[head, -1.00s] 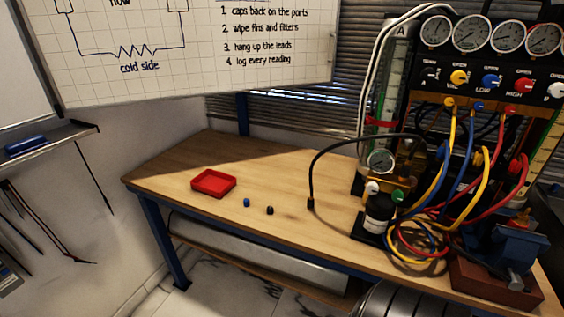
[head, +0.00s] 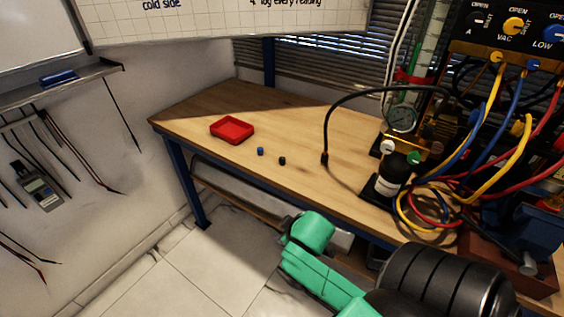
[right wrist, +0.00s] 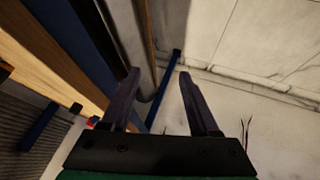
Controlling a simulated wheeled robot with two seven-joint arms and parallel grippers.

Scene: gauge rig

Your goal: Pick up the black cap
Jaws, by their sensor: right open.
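The black cap (head: 282,161) stands on the wooden bench top near its front edge in the head view. A small blue cap (head: 260,151) stands just left of it, apart from it. My right gripper (right wrist: 160,78) is open and empty in the right wrist view, with its two dark fingers spread over the floor and bench legs. My green arm shows low in the head view, in front of the bench and below its top. I cannot make out the black cap clearly in the right wrist view. My left gripper is not in view.
A red tray (head: 232,130) lies behind and left of the caps. A black hose (head: 326,130) drops to the bench right of them. The bench around the caps is clear.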

